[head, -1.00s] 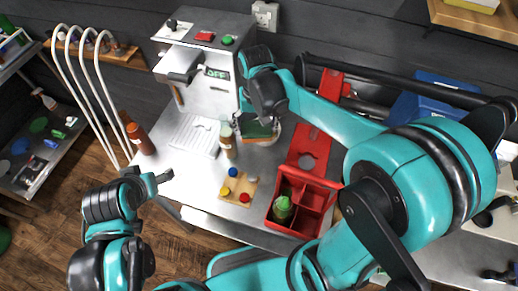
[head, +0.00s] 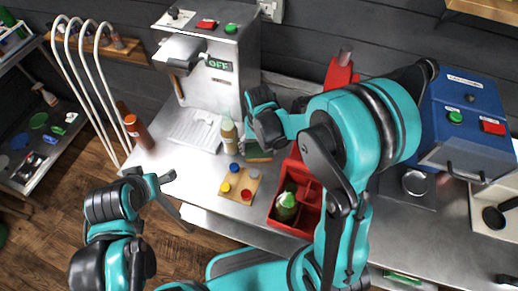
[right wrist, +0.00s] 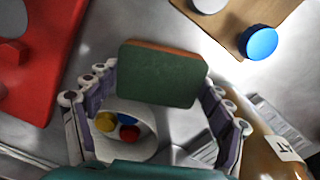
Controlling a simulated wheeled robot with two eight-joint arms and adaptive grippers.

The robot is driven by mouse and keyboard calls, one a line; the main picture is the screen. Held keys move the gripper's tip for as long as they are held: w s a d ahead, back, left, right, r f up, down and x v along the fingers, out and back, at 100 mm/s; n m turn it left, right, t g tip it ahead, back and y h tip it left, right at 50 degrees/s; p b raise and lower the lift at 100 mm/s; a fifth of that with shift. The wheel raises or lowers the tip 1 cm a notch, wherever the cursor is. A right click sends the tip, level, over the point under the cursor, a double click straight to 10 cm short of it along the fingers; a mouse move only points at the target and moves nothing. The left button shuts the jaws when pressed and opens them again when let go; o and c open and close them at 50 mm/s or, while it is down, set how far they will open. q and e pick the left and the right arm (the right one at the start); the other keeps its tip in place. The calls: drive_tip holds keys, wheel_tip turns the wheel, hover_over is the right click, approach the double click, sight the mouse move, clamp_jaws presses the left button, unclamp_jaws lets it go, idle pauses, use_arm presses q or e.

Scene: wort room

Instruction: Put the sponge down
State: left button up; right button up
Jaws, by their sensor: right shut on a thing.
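The sponge, green with an orange-brown layer, shows in the right wrist view (right wrist: 158,76) between the fingertips of my right gripper (right wrist: 157,84). In the head view the sponge (head: 259,155) is partly hidden below my right gripper (head: 256,141), which is shut on it over the steel table (head: 203,183). I cannot tell whether the sponge touches the table. My left gripper (head: 149,178) is at the table's left front edge, empty, its fingers apart.
A bottle (head: 228,135) stands left of the sponge. A board (head: 236,193) with coloured caps and a red caddy (head: 284,224) holding a green-topped bottle are nearer. A pale round container (right wrist: 122,140) with coloured spots shows beside the sponge. A blue machine (head: 465,125) stands right.

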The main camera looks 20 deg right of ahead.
sight(259, 150)
drive_tip(key=shift+s, duration=0.1)
drive_tip(key=shift+f, duration=0.15)
drive_tip(key=o, duration=0.9)
drive_tip(key=shift+r, duration=0.2)
wheel_tip(259, 150, up, 12)
drive_tip(key=p, duration=0.3)
